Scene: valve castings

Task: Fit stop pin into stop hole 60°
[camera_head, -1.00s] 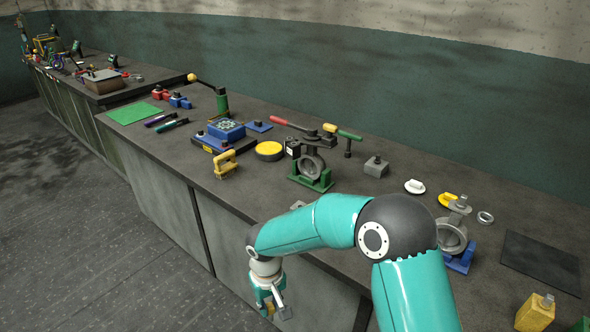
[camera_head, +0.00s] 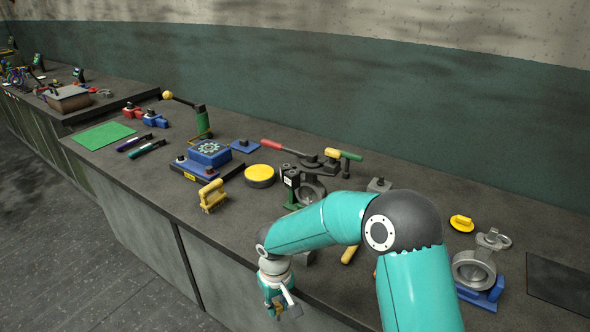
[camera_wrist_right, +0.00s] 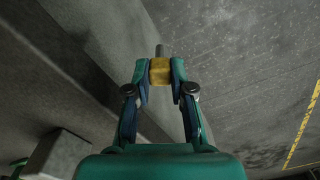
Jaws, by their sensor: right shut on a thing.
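My right gripper (camera_head: 280,303) hangs in front of the bench's front edge. In the right wrist view the gripper (camera_wrist_right: 160,72) is shut on a small yellow block with a grey pin tip (camera_wrist_right: 160,50), which looks like the stop pin. One valve casting (camera_head: 312,190) stands in a green holder on the bench, partly behind my right arm. Another casting (camera_head: 472,268) sits in a blue holder (camera_head: 484,295) at the right. The 60° stop hole cannot be made out. My left gripper is not in view.
The bench (camera_head: 120,175) holds a blue fixture (camera_head: 208,152), a yellow disc (camera_head: 260,175), a yellow-handled brush (camera_head: 213,195), a red-handled tool (camera_head: 283,146) and a dark mat (camera_head: 560,283). A yellow-handled piece (camera_head: 461,223) lies behind the blue holder. The floor before the bench is clear.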

